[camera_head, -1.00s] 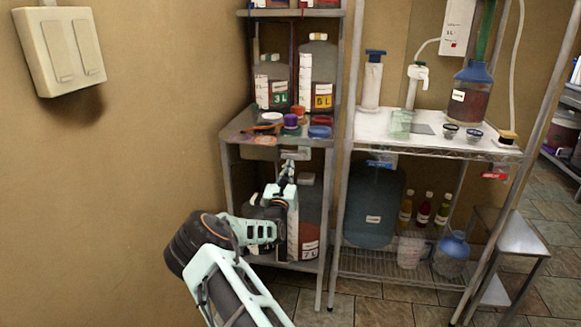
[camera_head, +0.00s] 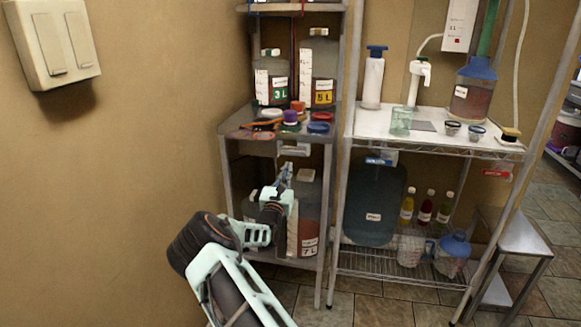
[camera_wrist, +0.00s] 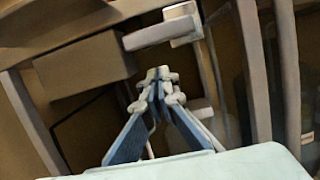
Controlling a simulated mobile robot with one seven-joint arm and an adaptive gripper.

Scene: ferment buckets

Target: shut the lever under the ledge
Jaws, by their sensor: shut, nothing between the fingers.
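The ledge (camera_head: 240,127) is the grey metal shelf that carries the loose caps. A small pale lever (camera_head: 294,149) sits just under its front edge. In the wrist view the lever (camera_wrist: 158,35) is a pale bar reaching sideways from a bracket, beyond my fingertips. My gripper (camera_head: 287,169) is below the lever, pointing up at the shelf's underside. The wrist view shows my gripper (camera_wrist: 160,82) with its fingertips together and nothing between them. A gap shows between the fingertips and the lever bar. The lever's pivot is hard to make out.
A 7 L bucket (camera_head: 309,215) stands on the lower shelf behind my gripper. A brown block (camera_wrist: 85,65) hangs left of the lever in the wrist view. Shelf posts (camera_head: 330,210) stand at the right. A wire rack (camera_head: 400,268) with a big blue jug (camera_head: 373,205) is beside them.

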